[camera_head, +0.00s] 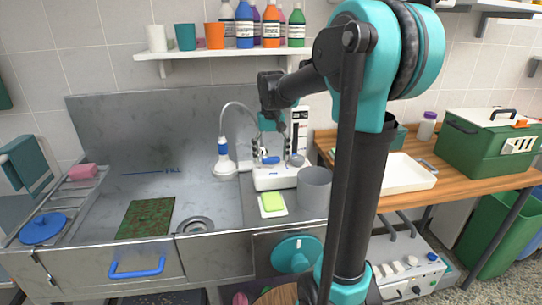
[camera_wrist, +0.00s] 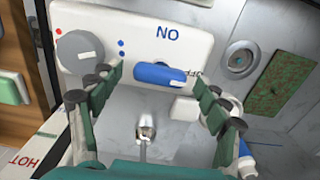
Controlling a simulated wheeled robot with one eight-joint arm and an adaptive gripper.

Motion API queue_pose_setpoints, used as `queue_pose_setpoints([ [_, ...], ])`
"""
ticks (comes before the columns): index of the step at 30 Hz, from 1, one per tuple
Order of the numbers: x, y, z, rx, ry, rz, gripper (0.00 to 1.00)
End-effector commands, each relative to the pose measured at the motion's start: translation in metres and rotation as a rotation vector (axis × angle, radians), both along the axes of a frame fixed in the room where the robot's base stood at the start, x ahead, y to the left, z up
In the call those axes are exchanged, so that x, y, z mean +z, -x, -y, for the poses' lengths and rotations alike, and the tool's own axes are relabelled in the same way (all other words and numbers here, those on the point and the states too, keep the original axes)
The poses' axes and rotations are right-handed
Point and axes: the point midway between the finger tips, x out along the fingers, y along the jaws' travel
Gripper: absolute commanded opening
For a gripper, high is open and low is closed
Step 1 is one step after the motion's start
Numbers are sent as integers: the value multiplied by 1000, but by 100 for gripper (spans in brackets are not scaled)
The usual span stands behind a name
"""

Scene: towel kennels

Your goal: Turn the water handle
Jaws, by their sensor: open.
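The water handle (camera_wrist: 160,75) is a blue lever on a white panel (camera_wrist: 200,20). In the wrist view it lies nearly level, its narrow pale-tipped end to the right, beside partly hidden lettering. "NO" is printed above it in that view. The handle also shows in the head view (camera_head: 269,160) on the white unit (camera_head: 272,182) at the sink's right side. My gripper (camera_wrist: 155,95) is open, with its green fingers spread on either side of the handle and nothing between them gripped.
A round grey knob (camera_wrist: 80,52) sits on the panel, left of the handle in the wrist view. A curved spout with a blue-and-white head (camera_head: 223,158) stands left of the unit. The sink basin is mostly clear.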

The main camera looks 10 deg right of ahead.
Motion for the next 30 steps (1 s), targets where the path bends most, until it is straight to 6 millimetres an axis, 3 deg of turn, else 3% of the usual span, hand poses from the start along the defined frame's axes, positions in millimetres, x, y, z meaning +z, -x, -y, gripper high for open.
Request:
queue_pose_setpoints([
  [8, -1, 0, 0, 0, 0, 0, 75],
  [20, -1, 0, 0, 0, 0, 0, 26],
  [30, -1, 0, 0, 53, 0, 0, 26],
])
